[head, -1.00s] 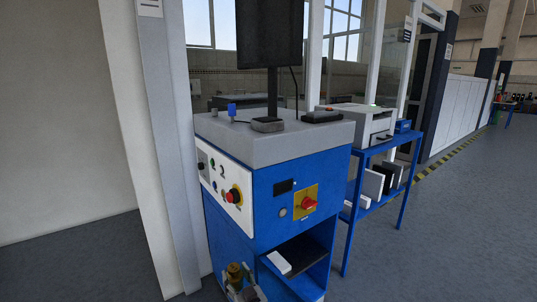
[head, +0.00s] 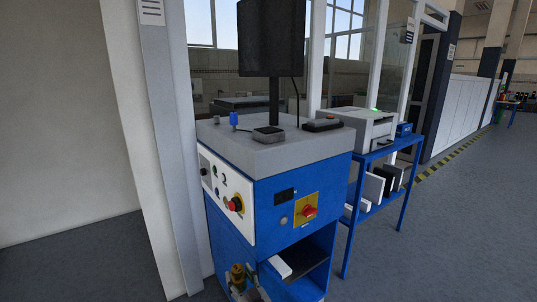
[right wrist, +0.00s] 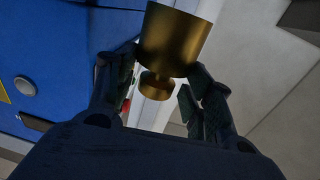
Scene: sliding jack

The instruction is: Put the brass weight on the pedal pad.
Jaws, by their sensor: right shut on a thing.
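The brass weight (head: 238,273) shows at the bottom edge of the head view, in front of the blue cabinet. In the right wrist view the brass weight (right wrist: 176,40) is a wide gold cylinder with a narrower neck and a small knob. My right gripper (head: 245,293) is shut on it; in the right wrist view its dark fingers (right wrist: 157,84) are on either side of the neck and knob. The weight is held up, clear of any surface I can make out. The pedal pad is not visible in either view. My left gripper is not in view.
A blue and grey machine cabinet (head: 275,215) with a monitor (head: 272,38) on top stands ahead, with red knobs and an open lower shelf. A blue table (head: 378,155) carrying a printer stands to its right. A pale post (head: 168,160) is at left. Grey floor is clear at right.

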